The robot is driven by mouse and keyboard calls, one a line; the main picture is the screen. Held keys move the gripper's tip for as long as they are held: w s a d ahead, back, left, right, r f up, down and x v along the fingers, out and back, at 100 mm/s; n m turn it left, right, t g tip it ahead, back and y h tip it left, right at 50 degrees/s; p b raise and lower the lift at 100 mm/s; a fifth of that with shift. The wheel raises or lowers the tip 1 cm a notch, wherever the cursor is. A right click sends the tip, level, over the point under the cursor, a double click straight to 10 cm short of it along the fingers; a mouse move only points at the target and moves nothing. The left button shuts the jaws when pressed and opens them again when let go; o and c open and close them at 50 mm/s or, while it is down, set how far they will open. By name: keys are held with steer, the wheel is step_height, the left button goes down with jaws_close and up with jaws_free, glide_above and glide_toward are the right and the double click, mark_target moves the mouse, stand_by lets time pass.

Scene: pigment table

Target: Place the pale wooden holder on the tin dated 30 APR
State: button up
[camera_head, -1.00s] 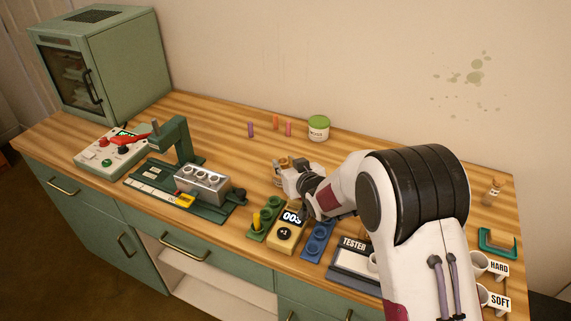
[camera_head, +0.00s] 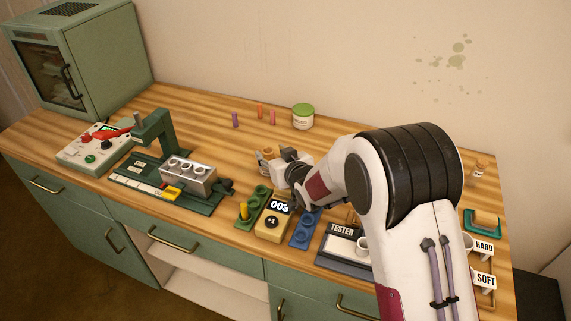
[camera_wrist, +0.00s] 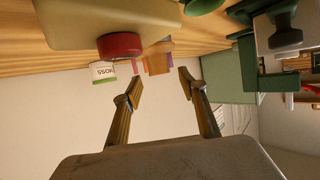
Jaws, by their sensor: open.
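My gripper (camera_head: 272,158) is low over the middle of the table in the head view, partly hidden by its own wrist. In the wrist view my gripper (camera_wrist: 160,77) has its two fingers apart. A brown-orange block (camera_wrist: 157,61) shows beyond and between the fingertips, with no clear contact; it may be the wooden holder, but I cannot tell for sure. A tin with a green lid (camera_head: 303,117) stands at the back near the wall. In the wrist view the tin (camera_wrist: 103,72) appears upside down, labelled MOSS; I cannot read any date.
Purple (camera_head: 235,119) and orange (camera_head: 260,111) sticks stand left of the tin. A metal block (camera_head: 188,176) sits left. The back right is largely clear.

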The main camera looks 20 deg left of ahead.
steer(key=shift+v, duration=5.25)
steer(key=shift+w+d+r, duration=0.1)
steer(key=shift+d+r, duration=0.05)
steer(key=shift+d, duration=0.1)
steer(key=s+d+r+m+h, duration=0.2)
steer(key=d+r, duration=0.2)
steer(key=d, duration=0.5)
steer(key=s+d+r+m+h, duration=0.1)
steer(key=s+d+r+h, duration=0.15)
steer(key=d, duration=0.65)
steer(key=s+d+r+m+h, duration=0.25)
steer(key=d+r, duration=0.25)
steer(key=d, duration=0.4)
steer(key=s+d+m+g+h, duration=0.1)
steer(key=s+d, duration=0.5)
steer(key=s, duration=0.6)
steer(key=s+d+m+g+h, duration=0.1)
steer(key=s+d+m+g, duration=0.1)
steer(key=s+d, duration=0.5)
steer(key=s+g, duration=0.1)
steer(key=s, duration=0.4)
steer(key=shift+h, duration=0.3)
steer(key=shift+m, duration=0.25)
